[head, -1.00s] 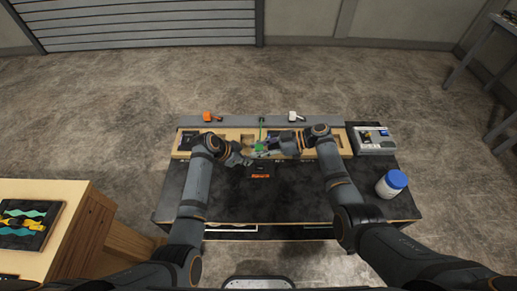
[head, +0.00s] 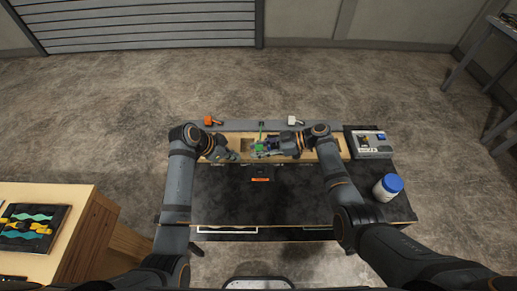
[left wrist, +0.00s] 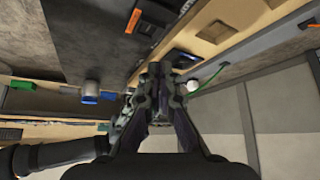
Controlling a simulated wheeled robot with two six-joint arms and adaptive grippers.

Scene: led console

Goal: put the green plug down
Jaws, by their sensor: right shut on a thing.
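The green plug (head: 259,147) is in the head view at the middle of the wooden rail, with its green cable running up to the grey bar behind. My right gripper (head: 261,152) comes in from the right and is shut on the green plug, partly covering it. My left gripper (head: 234,157) is just left of the plug, over the rail, and looks apart from it. Its fingers also show in the left wrist view (left wrist: 163,70), close together at the tips; whether they are open is unclear. The green cable (left wrist: 211,78) shows beside them.
The wooden rail (head: 332,148) has dark recesses. An orange plug (head: 209,121) and a white plug (head: 293,120) are on the grey bar (head: 340,126). A grey device (head: 372,145) and a blue-lidded jar (head: 387,187) stand at right. The black tabletop in front is mostly clear.

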